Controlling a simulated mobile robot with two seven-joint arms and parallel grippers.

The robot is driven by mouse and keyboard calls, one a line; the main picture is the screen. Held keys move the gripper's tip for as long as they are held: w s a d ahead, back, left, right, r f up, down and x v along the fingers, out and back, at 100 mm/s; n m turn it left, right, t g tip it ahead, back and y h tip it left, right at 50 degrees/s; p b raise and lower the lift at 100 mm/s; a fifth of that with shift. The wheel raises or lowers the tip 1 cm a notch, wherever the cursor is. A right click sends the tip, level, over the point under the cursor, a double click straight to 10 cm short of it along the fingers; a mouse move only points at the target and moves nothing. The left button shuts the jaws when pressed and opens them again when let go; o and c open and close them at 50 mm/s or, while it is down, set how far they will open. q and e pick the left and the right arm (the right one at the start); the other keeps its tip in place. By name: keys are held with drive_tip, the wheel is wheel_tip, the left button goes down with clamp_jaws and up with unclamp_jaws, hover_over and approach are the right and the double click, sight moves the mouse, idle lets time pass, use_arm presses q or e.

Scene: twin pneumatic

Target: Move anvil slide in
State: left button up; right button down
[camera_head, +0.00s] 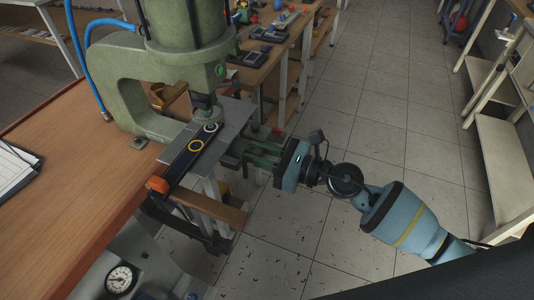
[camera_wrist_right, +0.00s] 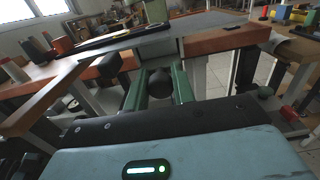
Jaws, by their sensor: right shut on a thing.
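The green press (camera_head: 130,75) stands on the wooden bench, with its ram (camera_head: 203,102) above a grey metal plate (camera_head: 234,117). A long dark slide bar (camera_head: 180,161) with a yellow ring and a pale ring lies across the plate. Its pale-ringed end is under the ram and its orange end (camera_head: 158,185) points towards me. My right gripper (camera_head: 236,152) is at the plate's right side, below its top. In the right wrist view its green fingers (camera_wrist_right: 158,78) are shut on a dark round knob (camera_wrist_right: 161,90). The knob's link to the slide is hidden. My left gripper is out of view.
The wooden bench top (camera_head: 75,170) runs along the left, with a clipboard (camera_head: 14,168) on it. A blue hose (camera_head: 88,65) loops behind the press. A pressure gauge (camera_head: 120,279) sits below the bench edge. The tiled floor (camera_head: 390,130) on the right is open.

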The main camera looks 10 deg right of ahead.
drive_tip(key=c, duration=1.3)
unclamp_jaws()
drive_tip(key=shift+w+a+r, duration=0.1)
drive_tip(key=shift+o, duration=0.6)
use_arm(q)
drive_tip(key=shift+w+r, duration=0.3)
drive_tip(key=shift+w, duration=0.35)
use_arm(e)
drive_tip(key=shift+a, duration=0.1)
drive_tip(key=shift+s+d+f, duration=0.25)
drive_tip(key=shift+s+d, duration=0.15)
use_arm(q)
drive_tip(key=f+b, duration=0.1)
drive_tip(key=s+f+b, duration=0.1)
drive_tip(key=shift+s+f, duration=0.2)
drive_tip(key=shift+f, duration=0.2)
use_arm(e)
drive_tip(key=v, duration=0.7)
drive_tip(key=shift+w+d+r, duration=0.2)
drive_tip(key=shift+w, duration=0.05)
